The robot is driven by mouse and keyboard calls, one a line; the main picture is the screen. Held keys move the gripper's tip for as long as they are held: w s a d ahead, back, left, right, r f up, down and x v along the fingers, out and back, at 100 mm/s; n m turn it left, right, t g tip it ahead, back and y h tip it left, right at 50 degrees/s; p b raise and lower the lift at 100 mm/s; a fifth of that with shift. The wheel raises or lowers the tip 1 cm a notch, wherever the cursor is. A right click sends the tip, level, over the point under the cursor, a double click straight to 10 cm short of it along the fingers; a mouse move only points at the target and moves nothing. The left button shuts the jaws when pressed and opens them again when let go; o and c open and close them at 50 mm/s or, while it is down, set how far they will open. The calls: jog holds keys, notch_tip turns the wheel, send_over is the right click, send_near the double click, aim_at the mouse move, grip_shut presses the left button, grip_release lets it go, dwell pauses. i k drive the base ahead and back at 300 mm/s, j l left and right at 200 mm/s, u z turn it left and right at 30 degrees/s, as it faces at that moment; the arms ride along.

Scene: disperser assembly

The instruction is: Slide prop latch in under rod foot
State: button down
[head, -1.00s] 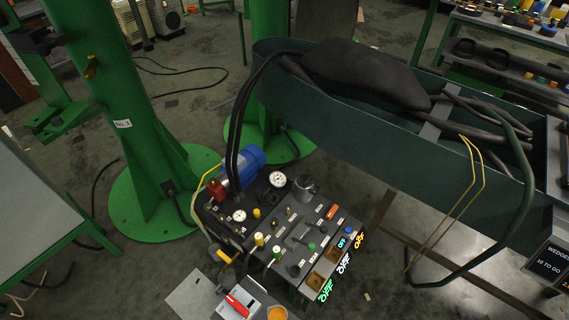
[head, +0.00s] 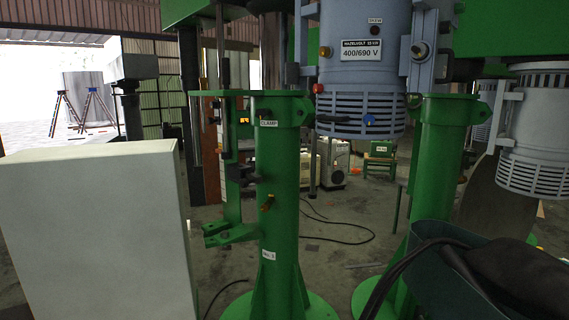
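A green column (head: 277,180) labelled "CLAMP" stands left of centre in the head view. Beside its left side, a thin dark upright rod (head: 220,60) runs down from above. Its lower part passes behind or into dark fittings, and I cannot make out its foot clearly. A black bracket (head: 243,171) sits on the column's left side. A green bracket (head: 230,235) sticks out to the left lower down. I cannot tell which part is the prop latch. My gripper is not in view.
A pale grey cabinet or panel (head: 95,235) fills the left foreground. A grey motor (head: 363,70) hangs right of the column, with a second green column (head: 435,160) beside it. A dark green trough (head: 440,245) with black hoses is at lower right. Floor shows between the columns.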

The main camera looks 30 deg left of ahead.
aim_at(248, 177)
jog(key=u, duration=2.1)
jog(key=i+u, duration=0.15)
jog(key=i, duration=3.1)
jog(key=z, duration=2.4)
